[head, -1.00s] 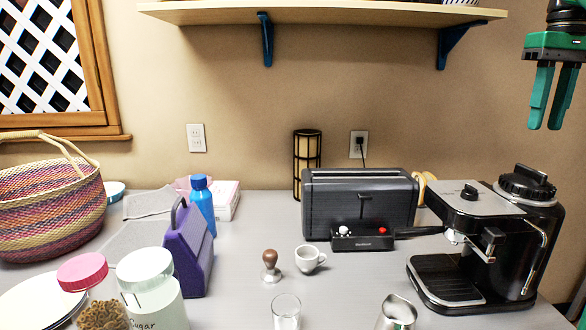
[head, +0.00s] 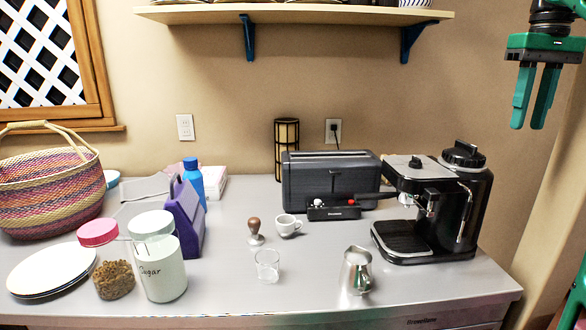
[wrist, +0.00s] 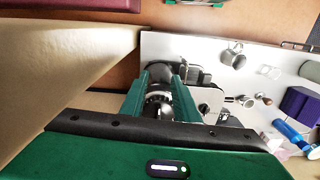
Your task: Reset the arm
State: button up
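My gripper (head: 529,124) hangs in the upper right of the head view, with its two green fingers pointing down. The fingers are apart with nothing between them. It is high above the counter, right of the shelf and in front of the bare wall. In the wrist view my gripper (wrist: 160,76) shows both fingers spread, with the espresso machine (wrist: 158,103) seen beyond them. In the head view the espresso machine (head: 400,240) stands on the right end of the counter, below and left of my gripper and apart from it.
A wooden shelf (head: 330,15) is on the wall, left of my gripper. The counter (head: 215,285) holds a toaster (head: 300,180), a steel pitcher (head: 357,272), a glass (head: 267,264), a white cup (head: 286,226), jars and a basket (head: 45,190). A wall edge is close at right.

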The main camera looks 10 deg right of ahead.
jog(key=s+a+f+m, duration=0.1)
jog(key=s+a+f, duration=0.3)
jog(key=s+f, duration=0.3)
jog(key=s+a+f+m, duration=0.2)
jog(key=s+a+f, duration=0.3)
jog(key=f, duration=1)
jog(key=s+a+f+m, duration=0.2)
jog(key=s+a+f, duration=0.2)
jog(key=s+f, duration=0.5)
notch_tip(320, 180, down, 3)
jog(key=shift+s+a+f, duration=0.1)
jog(key=shift+s+a, duration=0.05)
jog(key=shift+s, duration=0.15)
jog(key=shift+w+f, duration=0.15)
jog(key=shift+w, duration=0.5)
jog(key=shift+o, duration=0.4)
jog(key=shift+s, duration=0.2)
